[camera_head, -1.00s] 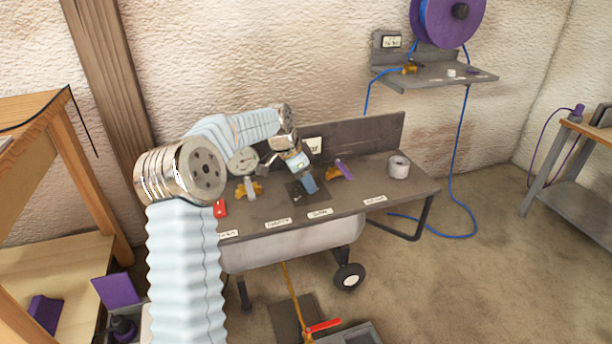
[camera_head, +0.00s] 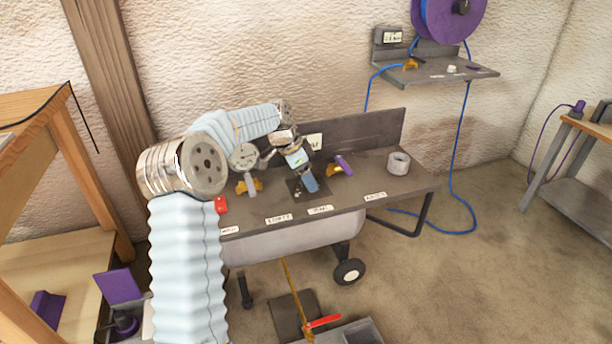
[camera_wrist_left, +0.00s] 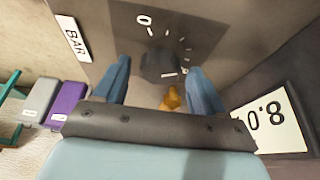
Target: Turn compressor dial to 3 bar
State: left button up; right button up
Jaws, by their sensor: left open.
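The compressor dial is a dark round knob (camera_wrist_left: 158,65) on a dark plate (camera_wrist_left: 215,18) in the left wrist view. A printed 0 and a curved row of pale ticks lie beside it; a small pale mark sits at its lower edge. My left gripper (camera_wrist_left: 162,82) is open, with one blue finger on each side of the knob; whether they touch it I cannot tell. In the head view my left gripper (camera_head: 310,183) points down at the dark plate (camera_head: 294,187) on the bench and hides the knob. My right gripper is not in view.
The grey bench (camera_head: 350,188) also carries a round gauge (camera_head: 243,157), yellow valves, a purple lever (camera_head: 344,163), a red part (camera_head: 220,204) and a white roll (camera_head: 398,162). In the wrist view, a card (camera_wrist_left: 268,117) reading 8.0 or 0.8 is close to one finger.

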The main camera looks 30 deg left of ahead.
pick_arm(q)
jog(key=shift+r, duration=0.1)
jog(key=v, duration=1.3)
jog(key=shift+r, duration=0.3)
jog(key=shift+s+f, duration=0.1)
jog(key=shift+s, duration=0.05)
